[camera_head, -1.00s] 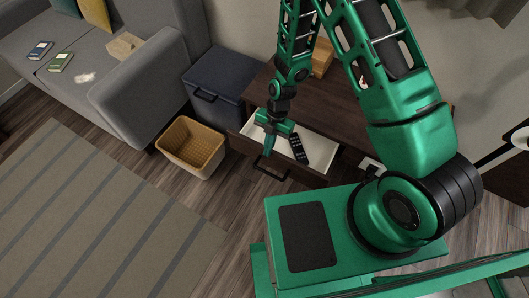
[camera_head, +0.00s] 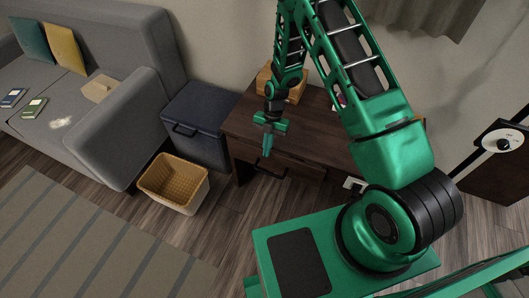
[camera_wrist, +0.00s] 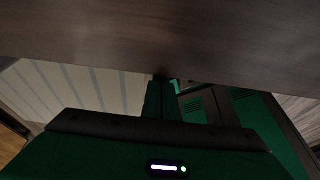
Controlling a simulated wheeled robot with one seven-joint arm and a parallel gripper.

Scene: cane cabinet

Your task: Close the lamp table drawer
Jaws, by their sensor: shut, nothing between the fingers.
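The dark brown lamp table (camera_head: 317,128) stands against the wall in the head view. Its drawer (camera_head: 297,166) shows only its front and a dark handle; the white inside and the remote are hidden. The drawer front looks flush with the table or nearly so. My green gripper (camera_head: 267,153) is shut and empty, pointing down at the drawer front just above the handle. In the wrist view, my gripper's fingers (camera_wrist: 162,93) reach to the edge of the brown tabletop (camera_wrist: 160,35); contact cannot be told.
A wicker basket (camera_head: 172,185) is on the floor left of the table. A dark lidded box (camera_head: 198,138) stands between the grey sofa (camera_head: 125,130) and the table. A wooden box (camera_head: 292,85) sits on the tabletop. Striped rug (camera_head: 75,245) and open floor lie in front.

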